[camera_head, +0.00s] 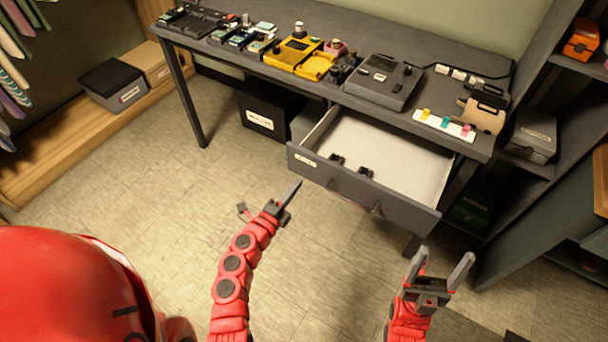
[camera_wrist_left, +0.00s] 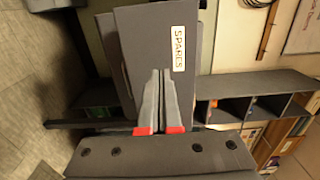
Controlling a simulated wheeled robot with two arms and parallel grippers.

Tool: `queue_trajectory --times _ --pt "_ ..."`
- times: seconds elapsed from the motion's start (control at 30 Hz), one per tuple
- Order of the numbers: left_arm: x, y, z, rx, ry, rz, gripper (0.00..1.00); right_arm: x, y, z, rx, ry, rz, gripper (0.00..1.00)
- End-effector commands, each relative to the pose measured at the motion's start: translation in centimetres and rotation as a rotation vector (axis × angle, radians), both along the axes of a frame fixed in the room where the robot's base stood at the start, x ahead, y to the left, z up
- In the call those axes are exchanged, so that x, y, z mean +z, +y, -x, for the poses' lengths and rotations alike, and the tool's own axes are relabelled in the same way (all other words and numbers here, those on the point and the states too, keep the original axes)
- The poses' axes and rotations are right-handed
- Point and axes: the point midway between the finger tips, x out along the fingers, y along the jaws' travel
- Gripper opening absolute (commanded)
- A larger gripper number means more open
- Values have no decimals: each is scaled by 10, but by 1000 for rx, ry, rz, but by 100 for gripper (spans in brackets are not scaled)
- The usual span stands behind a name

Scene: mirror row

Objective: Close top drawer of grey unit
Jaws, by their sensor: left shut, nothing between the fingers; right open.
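My right gripper (camera_head: 440,262) is open and empty, below the drawer's right front corner.
The grey desk (camera_head: 405,112) bears several pedals, boxes and a white strip with coloured pieces. A black labelled box (camera_head: 268,112) stands under it. Dark shelves (camera_head: 545,125) rise at the right. The tiled floor (camera_head: 150,190) is clear at the left.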

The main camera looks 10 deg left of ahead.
Motion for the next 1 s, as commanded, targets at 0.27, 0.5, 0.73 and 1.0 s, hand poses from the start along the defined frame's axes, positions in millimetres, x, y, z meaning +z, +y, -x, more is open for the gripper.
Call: queue_trajectory --times 0.27,0.5,0.73,1.0 --pt "0 -12 -37 0 -1 3 0 0 0 0 0 0 0 75" --pt "0 -15 -44 -2 -2 2 0 0 0 0 0 0 0 75" --pt "0 -15 -44 -2 -1 1 0 0 0 0 0 0 0 75" --pt "-2 -23 -64 -6 0 -1 0 -6 0 0 0 0 0 75"
